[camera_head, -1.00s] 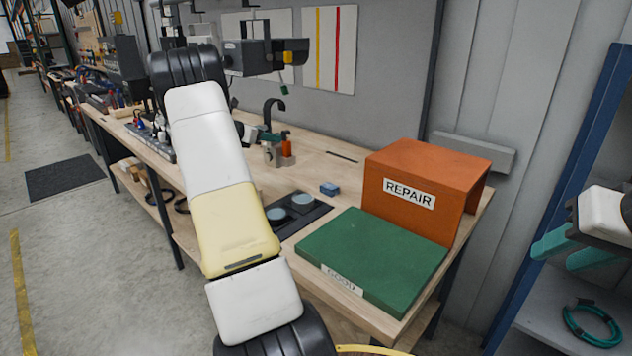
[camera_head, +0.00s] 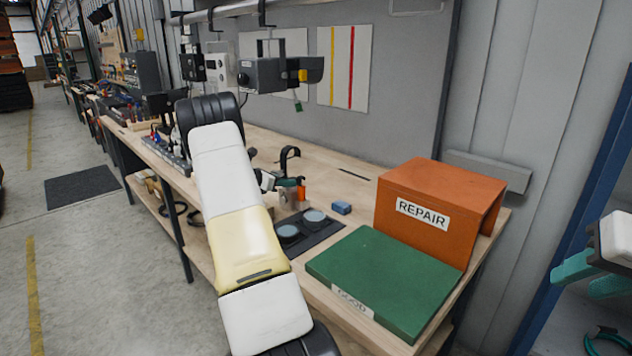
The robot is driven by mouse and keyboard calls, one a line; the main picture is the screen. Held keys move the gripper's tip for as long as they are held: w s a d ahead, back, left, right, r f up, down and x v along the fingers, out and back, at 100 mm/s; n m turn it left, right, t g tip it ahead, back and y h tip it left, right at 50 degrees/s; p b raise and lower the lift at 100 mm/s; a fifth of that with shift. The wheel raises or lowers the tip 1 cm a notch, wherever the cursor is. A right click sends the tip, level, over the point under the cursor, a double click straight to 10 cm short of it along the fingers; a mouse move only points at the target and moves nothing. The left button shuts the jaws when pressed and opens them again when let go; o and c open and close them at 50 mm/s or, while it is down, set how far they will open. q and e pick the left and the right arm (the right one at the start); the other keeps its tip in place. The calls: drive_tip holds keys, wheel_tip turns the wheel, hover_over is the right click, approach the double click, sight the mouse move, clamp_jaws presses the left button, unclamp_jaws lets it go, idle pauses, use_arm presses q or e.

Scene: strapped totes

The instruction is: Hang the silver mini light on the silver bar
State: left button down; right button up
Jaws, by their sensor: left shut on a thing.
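The silver bar (camera_head: 237,9) runs along the top of the view above the bench. My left gripper (camera_head: 289,182), with teal fingers, is over the middle of the workbench, partly hidden behind my own arm. It is shut on the silver mini light (camera_head: 287,198), which is small and partly hidden. A black curved hook (camera_head: 291,154) rises above the light. An orange patch (camera_head: 301,191) shows at its right. The light is well below the bar and apart from it. My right gripper (camera_head: 590,274) is at the right edge, its teal fingers apart and empty.
Black hooks (camera_head: 262,14) hang on the bar, with a dark device (camera_head: 272,74) below. On the workbench (camera_head: 335,165) are an orange REPAIR box (camera_head: 468,225), a green GOOD board (camera_head: 400,270), a black tray with round pads (camera_head: 325,234) and a small blue block (camera_head: 341,208).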

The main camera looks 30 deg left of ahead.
use_arm(q)
drive_tip(key=shift+r, duration=0.15)
drive_tip(key=c, duration=1.5)
unclamp_jaws()
drive_tip(key=shift+f, duration=0.2)
drive_tip(key=o, duration=0.4)
drive_tip(key=shift+r, duration=0.1)
